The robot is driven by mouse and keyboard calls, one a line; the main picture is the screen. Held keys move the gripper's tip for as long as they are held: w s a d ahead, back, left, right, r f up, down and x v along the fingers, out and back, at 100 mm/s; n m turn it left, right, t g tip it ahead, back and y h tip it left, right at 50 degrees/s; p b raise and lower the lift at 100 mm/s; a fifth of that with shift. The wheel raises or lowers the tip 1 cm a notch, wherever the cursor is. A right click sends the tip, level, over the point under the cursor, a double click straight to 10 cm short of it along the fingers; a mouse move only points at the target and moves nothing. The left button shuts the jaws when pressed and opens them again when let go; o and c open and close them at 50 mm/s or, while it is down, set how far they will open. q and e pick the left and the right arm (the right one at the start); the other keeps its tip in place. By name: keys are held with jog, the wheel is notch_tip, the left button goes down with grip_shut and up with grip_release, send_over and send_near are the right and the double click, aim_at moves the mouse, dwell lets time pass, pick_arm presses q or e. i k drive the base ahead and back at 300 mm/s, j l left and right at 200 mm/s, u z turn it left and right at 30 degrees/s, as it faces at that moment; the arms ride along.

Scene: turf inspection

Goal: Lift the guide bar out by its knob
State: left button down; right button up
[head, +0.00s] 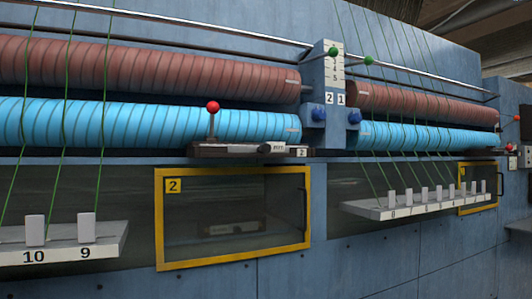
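A red ball knob (213,106) stands upright on a short metal stem. The stem rises from a dark bar (228,151) that lies level along the machine front, below the left blue roller. I take this bar to be the guide bar; no label names it. A small block and a plate marked 2 sit at its right end. Neither of my grippers is in view.
Brown rollers (150,70) lie above blue rollers (60,122), with green threads crossing them. A yellow-framed window (232,262) sits below the bar. Shelves (118,240) with numbered white blocks jut out on both sides.

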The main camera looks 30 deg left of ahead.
aim_at(277, 147)
jog(key=i+u, duration=0.1)
jog(key=u, duration=1.05)
jog(key=i+l+u, duration=0.1)
jog(key=l+u, duration=0.65)
jog(key=i+l+u, duration=0.15)
jog(key=l, duration=0.25)
jog(key=l+u, duration=0.15)
jog(key=l, duration=0.3)
